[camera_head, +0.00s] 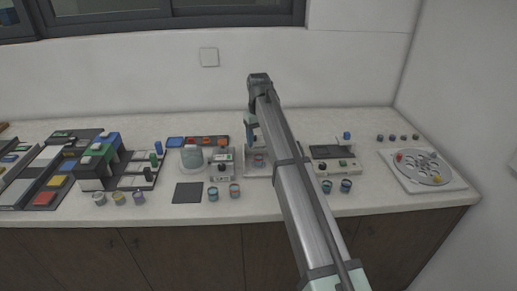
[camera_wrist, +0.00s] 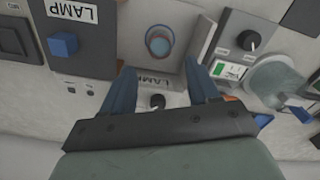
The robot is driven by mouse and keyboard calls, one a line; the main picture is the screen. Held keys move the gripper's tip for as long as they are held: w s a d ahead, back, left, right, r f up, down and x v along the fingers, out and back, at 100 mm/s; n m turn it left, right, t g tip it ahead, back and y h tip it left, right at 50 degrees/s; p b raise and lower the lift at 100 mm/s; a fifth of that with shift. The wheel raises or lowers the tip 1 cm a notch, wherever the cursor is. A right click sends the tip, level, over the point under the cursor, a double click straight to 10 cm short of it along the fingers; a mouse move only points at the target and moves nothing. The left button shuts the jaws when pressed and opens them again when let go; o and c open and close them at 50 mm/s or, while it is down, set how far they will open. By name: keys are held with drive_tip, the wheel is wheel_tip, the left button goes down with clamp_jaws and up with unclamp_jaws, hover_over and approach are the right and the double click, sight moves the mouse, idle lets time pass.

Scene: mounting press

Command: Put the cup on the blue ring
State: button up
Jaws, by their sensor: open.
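My gripper (camera_wrist: 162,74) is open, with two blue fingers spread and nothing visibly held between them. In the head view my gripper (camera_head: 251,138) hangs above the middle of the counter, over a small pale device. A round cup-like piece (camera_wrist: 159,40), blue inside with a reddish rim, sits on this device just beyond my fingertips. It shows small and reddish in the head view (camera_head: 259,159). Other small cups stand at the counter's front: one teal (camera_head: 213,194), one reddish (camera_head: 234,190), and two dark teal at right (camera_head: 346,186).
A glass beaker (camera_head: 192,158) and a knobbed device (camera_head: 222,167) stand left of my gripper. A dark-topped device (camera_head: 333,158) stands to the right, and a tray with a round disc (camera_head: 424,168) at far right. A dark mat (camera_head: 188,193) lies bare in front.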

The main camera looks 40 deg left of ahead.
drive_tip(key=shift+r, duration=1.65)
